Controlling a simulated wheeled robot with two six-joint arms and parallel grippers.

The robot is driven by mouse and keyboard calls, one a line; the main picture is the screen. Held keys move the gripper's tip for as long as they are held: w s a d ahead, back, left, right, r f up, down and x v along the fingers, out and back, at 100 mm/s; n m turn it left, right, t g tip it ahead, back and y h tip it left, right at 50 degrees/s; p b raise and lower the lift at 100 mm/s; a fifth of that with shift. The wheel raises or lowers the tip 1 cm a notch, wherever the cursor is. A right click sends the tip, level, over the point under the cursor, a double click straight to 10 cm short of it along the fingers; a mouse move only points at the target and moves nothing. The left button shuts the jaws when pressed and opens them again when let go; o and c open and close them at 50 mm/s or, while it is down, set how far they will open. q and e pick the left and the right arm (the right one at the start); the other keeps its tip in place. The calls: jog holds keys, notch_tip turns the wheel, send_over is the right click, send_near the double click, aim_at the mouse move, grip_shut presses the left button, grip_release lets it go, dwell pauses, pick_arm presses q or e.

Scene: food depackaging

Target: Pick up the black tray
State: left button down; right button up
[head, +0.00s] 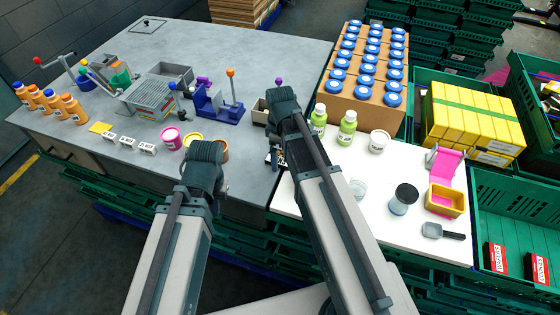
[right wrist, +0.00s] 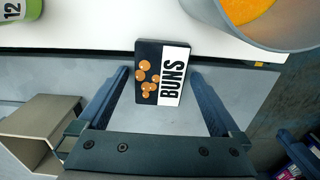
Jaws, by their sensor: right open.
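A black tray (right wrist: 148,72) with pictures of orange buns and a white strip reading "BUNS" shows in the right wrist view. It lies between the two fingers of my right gripper (right wrist: 160,80), with a visible gap on each side. The right gripper is open and not closed on it. In the head view a small part of the tray (head: 273,157) shows below my right wrist, near the seam of the grey and white tables; the rest is hidden. My left gripper (head: 206,157) is over the grey table, and its fingers are hidden.
Beside the tray, a container with orange contents (right wrist: 245,10) stands close by in the right wrist view, as does an open box (right wrist: 40,125). Green bottles (head: 347,127) and a brown carton of blue-lidded jars (head: 345,102) stand to the right of my right gripper.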

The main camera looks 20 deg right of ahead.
jog(key=c, duration=1.3)
pick_arm(q)
jog(key=shift+r, duration=0.1)
